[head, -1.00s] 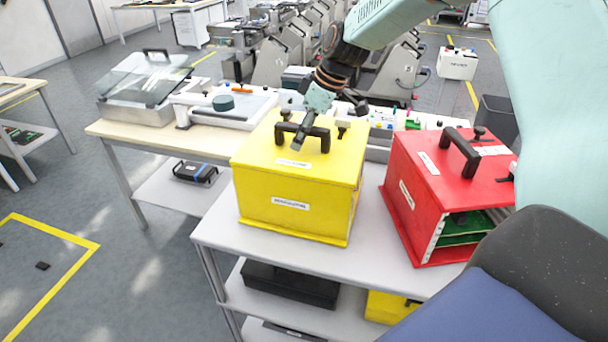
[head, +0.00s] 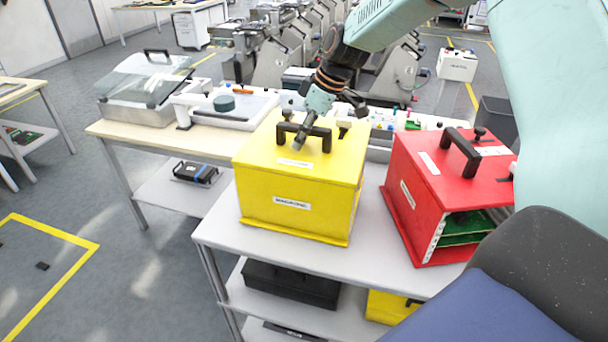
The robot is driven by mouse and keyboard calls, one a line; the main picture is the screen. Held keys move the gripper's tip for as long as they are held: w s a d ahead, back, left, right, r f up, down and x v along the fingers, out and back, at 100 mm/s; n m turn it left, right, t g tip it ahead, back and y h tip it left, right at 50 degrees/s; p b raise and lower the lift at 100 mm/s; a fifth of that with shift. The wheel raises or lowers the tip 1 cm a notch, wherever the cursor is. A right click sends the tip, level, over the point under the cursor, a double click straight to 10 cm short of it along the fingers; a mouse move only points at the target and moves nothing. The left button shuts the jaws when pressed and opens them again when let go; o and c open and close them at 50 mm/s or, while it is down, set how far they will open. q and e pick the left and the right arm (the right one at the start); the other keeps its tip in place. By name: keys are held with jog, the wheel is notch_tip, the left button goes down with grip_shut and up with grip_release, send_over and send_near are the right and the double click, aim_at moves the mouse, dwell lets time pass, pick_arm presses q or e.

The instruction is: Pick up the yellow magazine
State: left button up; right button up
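The yellow magazine (head: 298,190) is a closed box with a black handle (head: 284,129) on its lid. It stands upright on the grey trolley top in the middle of the head view. My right gripper (head: 326,124) is over the lid at the handle, with its fingers spread apart. One dark finger comes down in front of the handle bar, and the other is farther back to the right. I cannot tell whether either finger touches the handle. My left gripper is not in view.
A red magazine (head: 412,205) with green boards in its open side stands to the right on the same trolley. Behind is a bench (head: 112,130) with a tray and small parts. A black case (head: 290,284) and another yellow box (head: 385,308) are on the lower shelf.

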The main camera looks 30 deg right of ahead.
jog(key=shift+w+d+f, duration=0.1)
jog(key=shift+w+f, duration=0.05)
jog(key=shift+w, duration=0.05)
jog(key=shift+c, duration=1.4)
jog(key=shift+s, duration=0.15)
grip_shut()
